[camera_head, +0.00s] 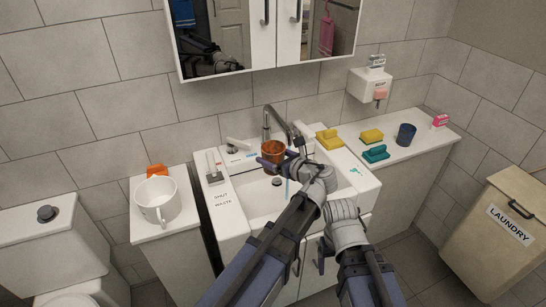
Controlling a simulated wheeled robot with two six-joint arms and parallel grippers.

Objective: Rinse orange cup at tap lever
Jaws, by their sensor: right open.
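The orange cup (272,149) is over the back of the white sink basin (250,201), beside the curved dark tap (266,122). My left gripper (274,161) reaches across the basin and is shut on the cup; its wrist hides part of the contact. A pale tap lever (239,144) is on the sink's back ledge, left of the cup. A thin blue streak (286,188), apparently water, shows below the spout. My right gripper (320,254) is open and empty in front of the sink cabinet, lower than the rim.
Sponges (328,138), a teal brush (376,153) and a dark blue cup (405,134) are at right. A soap dispenser (371,85) hangs above. A laundry bin (507,232) stands at far right.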

